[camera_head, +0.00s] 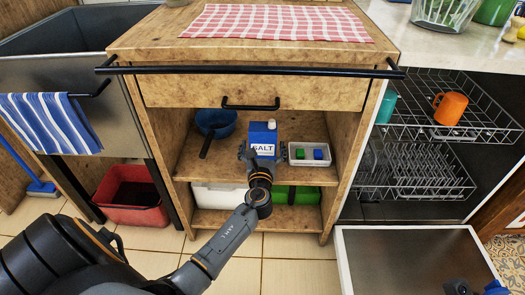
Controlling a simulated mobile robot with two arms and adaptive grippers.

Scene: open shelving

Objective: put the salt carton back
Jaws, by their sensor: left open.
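The blue salt carton (263,135), with a white label reading SALT and a pale cap, stands upright on the upper shelf (218,168) of the wooden cabinet. My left gripper (262,154) is in front of it, open, with one finger at each side of the carton. The gripper and wrist hide the carton's lower part. I cannot tell whether the fingers touch it. Dark parts at the bottom right edge look like my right gripper (476,288), mostly cut off, its opening unclear.
A blue pan (214,124) stands left of the carton. A white tray (296,149) with small green and blue blocks sits close to its right. A black rail (250,70) crosses above the shelf. The dishwasher door (415,262) hangs open at right.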

